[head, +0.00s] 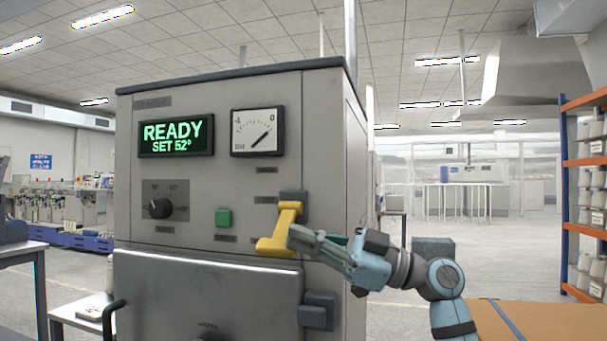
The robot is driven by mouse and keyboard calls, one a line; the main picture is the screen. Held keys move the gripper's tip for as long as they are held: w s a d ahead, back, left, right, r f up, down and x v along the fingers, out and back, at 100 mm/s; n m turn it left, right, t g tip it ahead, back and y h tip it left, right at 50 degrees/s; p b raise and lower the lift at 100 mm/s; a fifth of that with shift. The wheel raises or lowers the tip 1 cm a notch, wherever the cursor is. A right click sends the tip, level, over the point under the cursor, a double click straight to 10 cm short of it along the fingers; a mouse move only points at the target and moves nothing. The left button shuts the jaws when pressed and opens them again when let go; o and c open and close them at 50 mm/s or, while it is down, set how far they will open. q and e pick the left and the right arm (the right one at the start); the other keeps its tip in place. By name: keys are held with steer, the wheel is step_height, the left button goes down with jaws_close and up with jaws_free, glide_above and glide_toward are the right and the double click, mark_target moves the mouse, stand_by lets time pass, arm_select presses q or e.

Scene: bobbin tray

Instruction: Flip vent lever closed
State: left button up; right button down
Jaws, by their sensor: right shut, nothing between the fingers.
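The yellow vent lever (284,228) is on the right part of the grey machine's front panel (226,186). It hangs from a dark grey mount (293,198) and slopes down and to the left, with its wide yellow handle at the lower end. My right gripper (292,237) comes in from the right and is shut and empty. Its fingertips overlap the right side of the lever's handle in the picture; I cannot tell whether they touch it. My left gripper is not in view.
Below is a door (206,300) with a grey latch block (317,311). Open floor lies to the right.

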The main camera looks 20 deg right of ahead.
steer(key=shift+f, duration=0.1)
stand_by(0.4)
step_height(320, 180, up, 10)
stand_by(0.5)
stand_by(0.4)
